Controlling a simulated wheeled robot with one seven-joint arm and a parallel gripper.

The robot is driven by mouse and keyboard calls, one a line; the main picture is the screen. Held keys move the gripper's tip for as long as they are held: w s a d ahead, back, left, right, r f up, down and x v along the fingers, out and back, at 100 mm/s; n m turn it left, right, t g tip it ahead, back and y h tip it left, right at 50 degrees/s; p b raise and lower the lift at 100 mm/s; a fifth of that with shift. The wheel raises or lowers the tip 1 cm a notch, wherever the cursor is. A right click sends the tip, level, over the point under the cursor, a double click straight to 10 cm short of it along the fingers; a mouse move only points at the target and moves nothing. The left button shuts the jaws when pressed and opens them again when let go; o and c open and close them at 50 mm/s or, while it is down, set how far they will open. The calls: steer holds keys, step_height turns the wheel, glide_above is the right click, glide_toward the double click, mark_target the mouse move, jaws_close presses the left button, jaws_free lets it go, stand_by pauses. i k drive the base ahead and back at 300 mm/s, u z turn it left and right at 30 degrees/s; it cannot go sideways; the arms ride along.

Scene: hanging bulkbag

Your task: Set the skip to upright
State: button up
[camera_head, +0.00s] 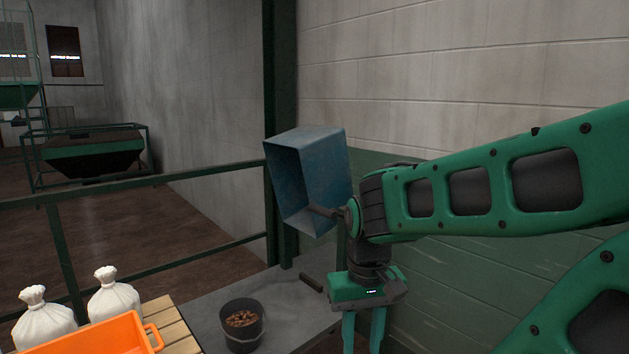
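The skip is a blue metal box (318,165) near the green post and wall, in the middle of the head view. It is tilted, with its open mouth facing left and toward me. Part of its lower right side is hidden behind my arm. My gripper (363,335) hangs pointing down, below and to the right of the skip. Two green fingers show with a gap between them, and nothing is seen in the gap. The fingertips are at or past the bottom edge of the view. The gripper looks apart from the skip.
A dark bucket (242,325) with brown lumps stands on a grey platform (200,318). A short dark bar (311,283) lies near it. An orange crate (100,338) and white sacks (114,295) sit at lower left. A green railing (160,181) crosses behind; a wall stands right.

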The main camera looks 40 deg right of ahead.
mark_target(309, 167)
steer(key=k, duration=0.5)
steer(key=z, duration=1.45)
steer(key=i, duration=0.5)
steer(key=z, duration=0.2)
